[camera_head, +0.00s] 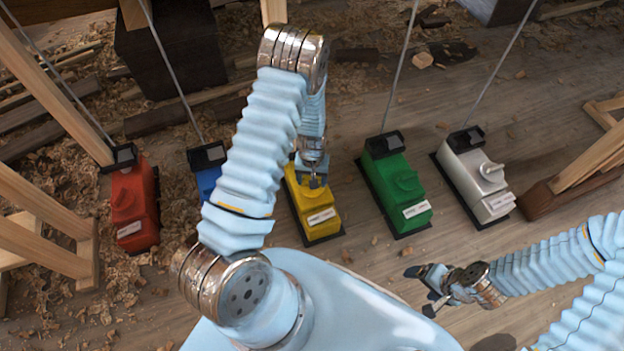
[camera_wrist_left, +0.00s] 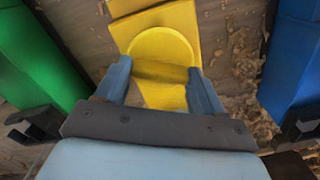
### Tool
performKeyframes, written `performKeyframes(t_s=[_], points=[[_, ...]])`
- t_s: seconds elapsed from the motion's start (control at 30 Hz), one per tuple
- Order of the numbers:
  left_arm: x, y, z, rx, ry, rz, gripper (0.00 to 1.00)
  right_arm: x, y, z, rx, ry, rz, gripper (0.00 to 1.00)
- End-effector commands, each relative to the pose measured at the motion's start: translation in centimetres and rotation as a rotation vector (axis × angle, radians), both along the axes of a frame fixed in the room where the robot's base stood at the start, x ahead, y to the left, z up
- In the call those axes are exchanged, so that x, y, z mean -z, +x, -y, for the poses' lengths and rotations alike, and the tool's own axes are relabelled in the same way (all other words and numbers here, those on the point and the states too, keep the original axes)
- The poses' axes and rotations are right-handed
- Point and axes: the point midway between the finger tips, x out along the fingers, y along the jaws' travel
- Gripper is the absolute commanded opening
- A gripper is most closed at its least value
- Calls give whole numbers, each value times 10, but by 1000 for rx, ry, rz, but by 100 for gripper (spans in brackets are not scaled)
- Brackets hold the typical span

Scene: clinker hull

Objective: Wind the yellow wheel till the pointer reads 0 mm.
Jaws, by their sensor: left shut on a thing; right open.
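The yellow winch box (camera_head: 325,229) stands on the floor near the middle of the head view, with a small pale label on its front. The yellow wheel (camera_wrist_left: 161,47) shows in the left wrist view as a round disc with a raised bar across it. My left gripper (camera_head: 315,180) reaches down onto the yellow box. In the left wrist view its fingers (camera_wrist_left: 158,70) sit on both sides of the bar, shut on it. My right gripper (camera_head: 421,290) is open and empty above the floor at lower right. I cannot make out the pointer or its reading.
A red box (camera_head: 135,205) and a blue box (camera_head: 207,181) stand to the left. A green box (camera_head: 396,190) and a white box (camera_head: 477,180) stand to the right. Thin rods rise from several boxes. Wooden trestles flank the row; shavings litter the floor.

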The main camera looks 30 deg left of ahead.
Motion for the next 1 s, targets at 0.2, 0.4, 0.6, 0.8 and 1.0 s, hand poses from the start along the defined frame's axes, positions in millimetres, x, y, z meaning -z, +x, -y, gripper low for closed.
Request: performKeyframes(t_s=[0.2,0.4,0.6,0.8,1.0], points=[[1,0,0,174,0,-1,38,7,0,-1,-1,1,-2,82],[0,0,0,291,-1,0,38,10,0,-1,-2,2,-2,82],[0,0,0,359,0,0,38,11,0,-1,-2,4,-3,82],[0,0,0,388,-1,-1,38,12,-1,-1,-2,4,-3,82],[0,0,0,391,-1,-1,38,12,-1,-1,-2,4,-3,82]])
